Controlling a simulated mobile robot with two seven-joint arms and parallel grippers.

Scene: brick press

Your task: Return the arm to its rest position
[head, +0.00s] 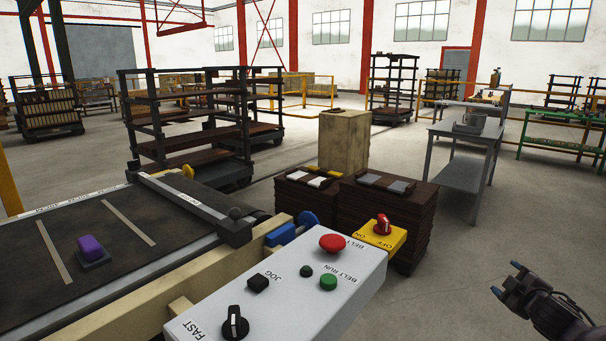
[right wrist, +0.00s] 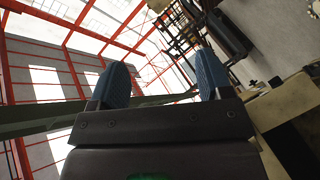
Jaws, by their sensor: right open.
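My right gripper (head: 506,281) is at the lower right of the head view, over the bare floor and right of the control panel, apart from it. In the right wrist view my right gripper (right wrist: 162,88) shows two blue ribbed fingers spread apart with nothing between them. The control panel (head: 290,290) is a light grey box with a red button, a green button, a small black button and a black knob. My left gripper is not in view.
A conveyor belt (head: 75,247) with a purple-topped block (head: 92,248) lies at left. A yellow box with a red switch (head: 382,228) is beside the panel. Brown stacks (head: 385,215) stand behind it. A grey table (head: 460,165) stands at right. The floor at lower right is clear.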

